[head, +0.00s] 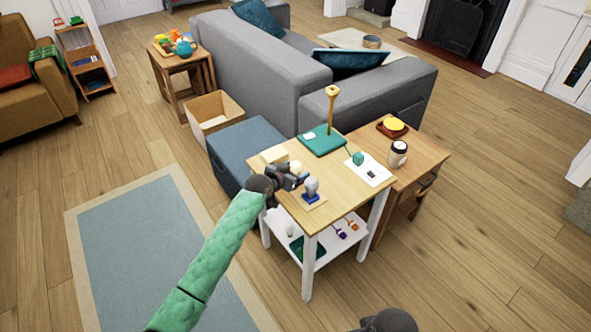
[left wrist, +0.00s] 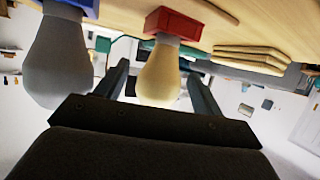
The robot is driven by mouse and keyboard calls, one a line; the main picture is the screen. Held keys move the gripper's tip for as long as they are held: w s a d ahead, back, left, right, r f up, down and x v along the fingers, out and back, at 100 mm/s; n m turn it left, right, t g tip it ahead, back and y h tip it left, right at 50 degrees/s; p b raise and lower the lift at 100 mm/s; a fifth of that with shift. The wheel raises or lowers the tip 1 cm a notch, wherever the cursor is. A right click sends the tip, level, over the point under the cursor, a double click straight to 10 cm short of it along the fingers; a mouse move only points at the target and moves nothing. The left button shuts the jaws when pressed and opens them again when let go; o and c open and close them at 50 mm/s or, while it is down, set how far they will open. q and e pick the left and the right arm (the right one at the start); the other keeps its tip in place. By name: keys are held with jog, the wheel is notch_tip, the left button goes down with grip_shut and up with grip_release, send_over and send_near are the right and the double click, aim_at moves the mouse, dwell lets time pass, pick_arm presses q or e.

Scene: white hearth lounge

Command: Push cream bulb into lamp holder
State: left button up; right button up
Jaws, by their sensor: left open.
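The cream bulb (left wrist: 160,75) sits in a red holder (left wrist: 178,22) on the table; the wrist picture shows them upside down. In the head view the cream bulb (head: 297,167) is partly hidden by my left gripper (head: 293,174). My left gripper (left wrist: 160,88) is open, with one finger on each side of the bulb; I cannot tell whether they touch it. A grey bulb (head: 311,185) stands in a blue holder (head: 313,198) beside it; the grey bulb also shows in the left wrist view (left wrist: 57,62). A brass post (head: 331,108) rises from a green base (head: 318,147), apparently the lamp.
The wooden-topped table (head: 330,222) has a white lower shelf (head: 322,254) with small items. A pale wooden stack (head: 274,155) lies behind my gripper. A white card with a green piece (head: 358,158) lies to the right. A jar (head: 397,154) stands on the adjoining brown table (head: 425,160).

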pick_arm(q)
jog(key=shift+w+d+f, duration=0.2)
jog(key=shift+w+d, duration=0.05)
jog(key=shift+w, duration=0.05)
jog(key=c, duration=1.1)
